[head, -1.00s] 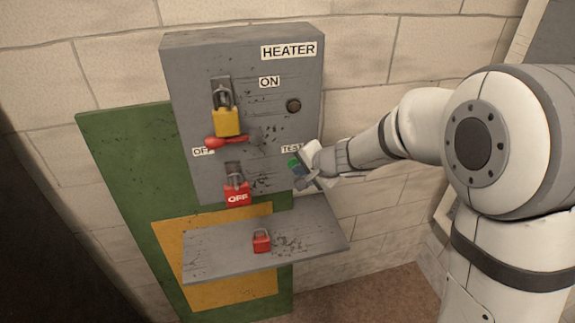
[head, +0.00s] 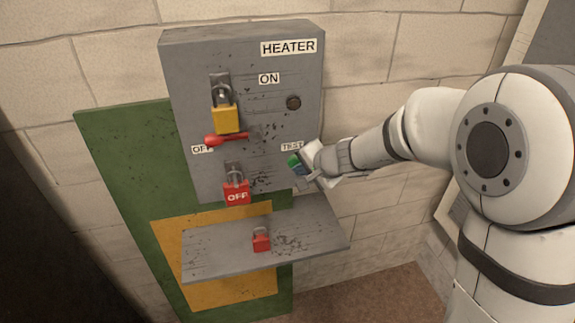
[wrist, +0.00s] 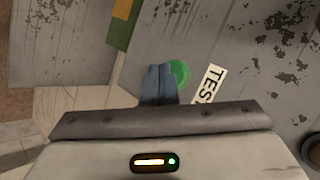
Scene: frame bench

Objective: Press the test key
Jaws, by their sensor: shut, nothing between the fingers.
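The green test key (head: 293,159) is on the lower right of the grey heater box, beside the TEST label (head: 292,147). In the wrist view the round green key (wrist: 181,73) shows partly behind my fingertips, with the TEST label (wrist: 210,84) to its right. My gripper (head: 298,169) is shut and empty, its blue fingers together. It is right at the key and covers part of it. The fingers also show in the wrist view (wrist: 158,80). I cannot tell whether they touch the key.
The grey heater box (head: 190,80) carries a yellow padlock (head: 227,118), a red lever (head: 225,140) at OFF and a red OFF padlock (head: 237,192). A dark round lamp (head: 293,103) sits above the key. A red padlock (head: 261,240) stands on the shelf (head: 210,258) below.

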